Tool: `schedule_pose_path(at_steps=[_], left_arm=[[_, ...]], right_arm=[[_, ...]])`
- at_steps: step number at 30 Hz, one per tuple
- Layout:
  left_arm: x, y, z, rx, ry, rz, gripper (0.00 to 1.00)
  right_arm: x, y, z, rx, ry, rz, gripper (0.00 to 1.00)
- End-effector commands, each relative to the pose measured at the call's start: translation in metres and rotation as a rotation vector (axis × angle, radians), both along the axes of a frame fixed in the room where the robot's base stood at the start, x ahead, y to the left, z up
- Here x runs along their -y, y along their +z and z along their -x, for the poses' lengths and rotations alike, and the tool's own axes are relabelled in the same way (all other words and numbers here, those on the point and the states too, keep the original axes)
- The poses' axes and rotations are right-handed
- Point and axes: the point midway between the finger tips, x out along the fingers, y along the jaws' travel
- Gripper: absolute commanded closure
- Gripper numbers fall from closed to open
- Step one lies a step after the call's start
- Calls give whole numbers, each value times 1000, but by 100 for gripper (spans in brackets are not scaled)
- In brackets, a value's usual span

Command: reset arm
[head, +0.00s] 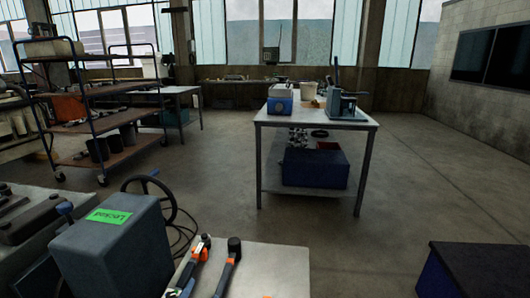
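In the near left stands a dark grey box (112,252) with a green label (109,216) that seems to read "Locked".
A dark handwheel (170,196) stands behind the grey box. A workbench (318,118) with a blue box (280,99) and a press-like tool (345,104) stands mid-room. A shelf trolley (100,125) is at left, a dark blue crate (470,268) at lower right. Floor between is clear.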

Motion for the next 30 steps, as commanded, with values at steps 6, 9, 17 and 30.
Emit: schedule_pose_path(at_steps=[6,9,17,30], left_arm=[[-31,-106,93,-547,215,216,38],[-34,-132,138,-740,281,275,38],[-33,-205,206,-1046,374,340,38],[-36,-420,247,-1148,380,301,38]], right_arm=[[0,0,0,-1,0,0,50],[0,0,0,-1,0,0,50],[0,-15,0,0,0,0,50],[1,-67,0,0,1,2,50]])
